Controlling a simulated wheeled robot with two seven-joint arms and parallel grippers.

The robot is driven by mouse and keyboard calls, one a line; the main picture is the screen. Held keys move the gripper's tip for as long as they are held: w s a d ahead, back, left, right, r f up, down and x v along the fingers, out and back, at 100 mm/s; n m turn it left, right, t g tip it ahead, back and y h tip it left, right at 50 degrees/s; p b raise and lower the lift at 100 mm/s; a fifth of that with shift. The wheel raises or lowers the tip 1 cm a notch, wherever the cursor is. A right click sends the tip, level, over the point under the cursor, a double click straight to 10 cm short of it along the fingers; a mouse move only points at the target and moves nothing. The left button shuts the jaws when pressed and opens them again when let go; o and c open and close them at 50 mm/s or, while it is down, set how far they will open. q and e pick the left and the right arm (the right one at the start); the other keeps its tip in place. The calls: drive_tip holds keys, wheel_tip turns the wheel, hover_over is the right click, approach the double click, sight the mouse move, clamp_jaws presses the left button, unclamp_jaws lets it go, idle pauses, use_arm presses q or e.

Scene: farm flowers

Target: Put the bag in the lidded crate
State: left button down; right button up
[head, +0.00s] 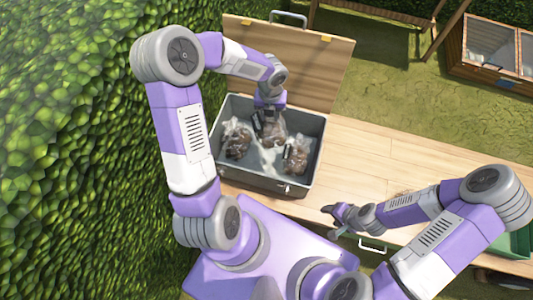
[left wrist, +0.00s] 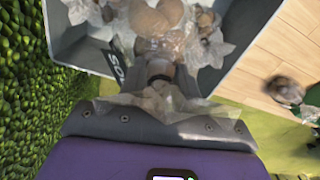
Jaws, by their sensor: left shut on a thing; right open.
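The grey lidded crate (head: 312,150) stands on the wooden table with its lid (head: 285,60) open and tilted up at the back. My left gripper (head: 268,122) reaches down into the crate and is shut on a clear bag of brown round things (head: 272,137). In the left wrist view this bag (left wrist: 155,20) shows against the crate's interior, with a dark label beside it. Whether it touches the crate floor cannot be told. Two similar bags are in the crate, one on the left (head: 237,140) and one on the right (head: 297,156). My right gripper (head: 335,213) is open and empty, right of the crate near the table's front edge.
A green container (head: 518,243) sits at the far right. A leafy hedge (head: 80,150) rises close on the left. A wooden cold frame (head: 490,50) is in the background on grass.

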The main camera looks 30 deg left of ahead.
sight(268, 119)
use_arm(q)
drive_tip(key=f+m+b, duration=0.1)
drive_tip(key=f+m, duration=0.1)
drive_tip(key=a+f+m+b, duration=0.1)
drive_tip(key=f+m, duration=0.1)
drive_tip(key=shift+w+b, duration=0.1)
drive_tip(key=shift+b, duration=0.2)
drive_tip(key=f+m+b, duration=0.1)
drive_tip(key=f+b, duration=0.1)
drive_tip(key=f, duration=0.1)
drive_tip(key=f+b, duration=0.2)
drive_tip(key=f, duration=0.1)
drive_tip(key=f+m+b, duration=0.1)
drive_tip(key=f+b, duration=0.1)
drive_tip(key=f, duration=0.1)
drive_tip(key=shift+a+m+b, duration=0.25)
drive_tip(key=shift+m+b, duration=0.05)
drive_tip(key=shift+b, duration=0.1)
wheel_tip(268, 119, down, 10)
drive_tip(key=b, duration=0.3)
drive_tip(key=shift+f, duration=0.15)
drive_tip(key=c, duration=0.8)
unclamp_jaws()
drive_tip(key=shift+o, duration=0.2)
wheel_tip(268, 119, up, 12)
drive_tip(key=p, duration=0.3)
drive_tip(key=shift+r+p, duration=0.2)
drive_tip(key=shift+p, duration=0.2)
